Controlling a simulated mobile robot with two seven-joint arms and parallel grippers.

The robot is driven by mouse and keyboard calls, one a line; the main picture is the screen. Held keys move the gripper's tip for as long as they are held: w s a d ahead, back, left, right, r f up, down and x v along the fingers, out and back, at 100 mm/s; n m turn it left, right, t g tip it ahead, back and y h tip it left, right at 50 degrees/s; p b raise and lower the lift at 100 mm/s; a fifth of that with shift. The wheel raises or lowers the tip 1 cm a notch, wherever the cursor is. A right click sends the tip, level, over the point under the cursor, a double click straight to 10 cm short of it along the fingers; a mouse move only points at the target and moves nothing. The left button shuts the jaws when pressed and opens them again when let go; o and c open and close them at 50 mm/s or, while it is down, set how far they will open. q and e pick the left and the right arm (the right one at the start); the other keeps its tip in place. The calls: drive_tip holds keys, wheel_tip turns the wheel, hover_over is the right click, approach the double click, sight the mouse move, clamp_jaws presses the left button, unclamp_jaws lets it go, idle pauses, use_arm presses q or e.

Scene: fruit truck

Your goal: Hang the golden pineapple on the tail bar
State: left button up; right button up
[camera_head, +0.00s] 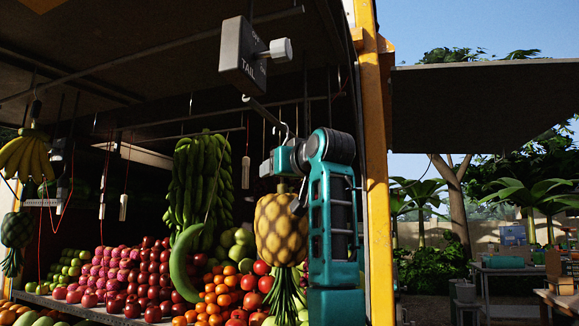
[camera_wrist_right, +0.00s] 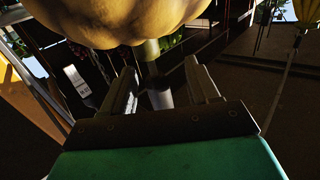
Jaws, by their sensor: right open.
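The golden pineapple (camera_head: 281,228) is upside down in the head view, its green leaves pointing down over the fruit. A thin hook rises above it to the end of the tail bar (camera_head: 262,110), below the grey box marked TAIL (camera_head: 243,55). Hook and bar look to meet; I cannot tell for sure that the hook rests on it. My right gripper (camera_head: 284,160) is just above the pineapple. In the right wrist view the jaws (camera_wrist_right: 163,85) are open, with a pale stem (camera_wrist_right: 152,50) between them and the yellow fruit (camera_wrist_right: 120,18) beyond. My left gripper is out of view.
A green banana bunch (camera_head: 203,180) hangs left of the pineapple. Apples, oranges (camera_head: 215,290) and other fruit fill the shelf below. A yellow post (camera_head: 376,170) stands close right of my right arm. Yellow bananas (camera_head: 27,157) hang at the far left.

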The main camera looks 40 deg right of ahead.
drive_tip(key=b+v, duration=0.2)
drive_tip(key=v, duration=1.1)
drive_tip(key=shift+d+r, duration=0.15)
